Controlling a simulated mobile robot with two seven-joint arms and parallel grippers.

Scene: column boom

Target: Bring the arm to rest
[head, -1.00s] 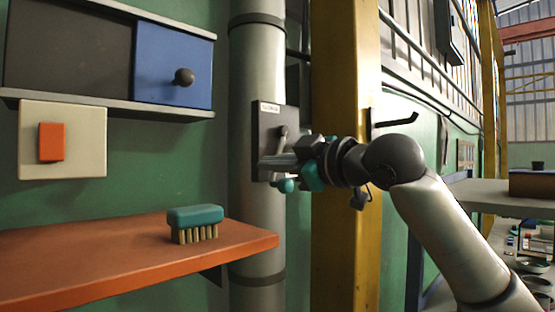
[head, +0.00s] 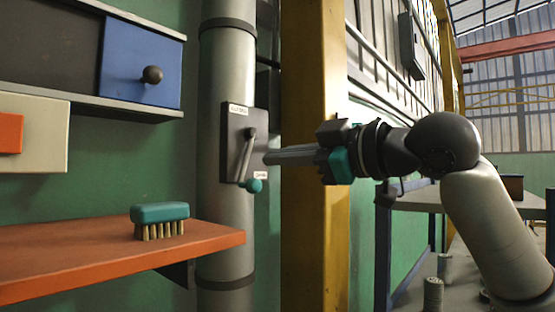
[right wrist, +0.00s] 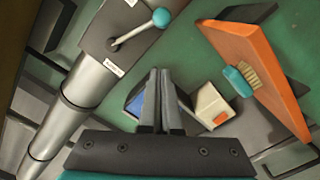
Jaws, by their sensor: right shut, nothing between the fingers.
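My right gripper (head: 268,158) is shut and empty in the head view. Its fingertips point left, a little right of a dark plate (head: 229,148) on the grey column, apart from it. The plate bears a grey lever (head: 245,155) with a teal ball knob (head: 254,185) hanging at its lower end. In the right wrist view the closed fingers (right wrist: 160,72) have nothing between them, and the lever (right wrist: 133,33) with its teal knob (right wrist: 161,17) stands clear of them. My left gripper is not in view.
An orange shelf (head: 90,265) with a teal brush (head: 160,219) sticks out at lower left. A cabinet with a blue sliding door (head: 135,62) hangs above it. A yellow post (head: 314,230) stands behind my right gripper. A table (head: 415,198) is at the right.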

